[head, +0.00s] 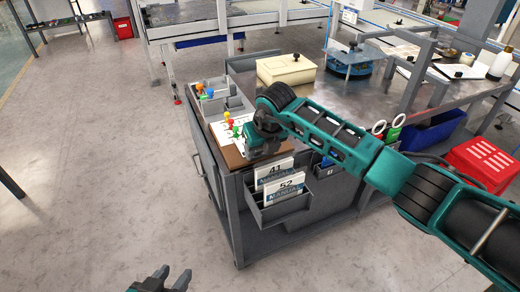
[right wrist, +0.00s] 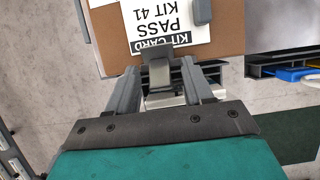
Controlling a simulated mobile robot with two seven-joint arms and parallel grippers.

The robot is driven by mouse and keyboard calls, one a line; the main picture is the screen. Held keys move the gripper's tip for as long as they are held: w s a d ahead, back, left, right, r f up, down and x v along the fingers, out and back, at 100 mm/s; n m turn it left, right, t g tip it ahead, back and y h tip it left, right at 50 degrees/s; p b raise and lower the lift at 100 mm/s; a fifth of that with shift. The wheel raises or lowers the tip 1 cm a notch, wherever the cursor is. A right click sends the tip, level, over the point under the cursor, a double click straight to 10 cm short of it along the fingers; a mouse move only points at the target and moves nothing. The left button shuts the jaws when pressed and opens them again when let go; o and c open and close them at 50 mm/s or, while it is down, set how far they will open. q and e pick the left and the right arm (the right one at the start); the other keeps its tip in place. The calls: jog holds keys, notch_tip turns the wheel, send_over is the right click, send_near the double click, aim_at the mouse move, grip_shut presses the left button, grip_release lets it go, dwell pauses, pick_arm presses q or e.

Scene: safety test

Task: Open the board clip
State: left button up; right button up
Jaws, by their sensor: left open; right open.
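The brown board (head: 236,160) lies at the near left corner of the workbench, partly hidden by my right arm; it also shows in the right wrist view (right wrist: 228,40). A white card (right wrist: 160,16) reading "KIT CARD PASS KIT 41" lies on it. The board clip (right wrist: 157,72), a grey metal piece, sits at the board's edge against the card. My right gripper (right wrist: 161,68) is open, with its fingers on either side of the clip; contact is unclear. My left gripper (head: 165,279) is open and empty above the floor, away from the bench.
A grey divided tray (head: 225,98) with coloured-top items stands beside the board. Manuals 41 and 52 (head: 283,184) stand in a grey holder (head: 282,212) on the bench front. A cream box (head: 286,69) stands behind. A red crate (head: 480,160) is at right. Floor at left is clear.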

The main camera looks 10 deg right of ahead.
grip_shut()
dwell(0.5)
jog(key=shift+f, duration=0.1)
jog(key=shift+s+d+f+t+y+b, duration=0.15)
jog(key=shift+s+f+t+y+b, duration=0.15)
jog(key=shift+t+b, duration=0.6)
jog(key=shift+s+r+t+b, duration=0.1)
jog(key=shift+t+b, duration=0.2)
jog(key=shift+t, duration=0.2)
grip_release()
jog(key=shift+r, duration=0.15)
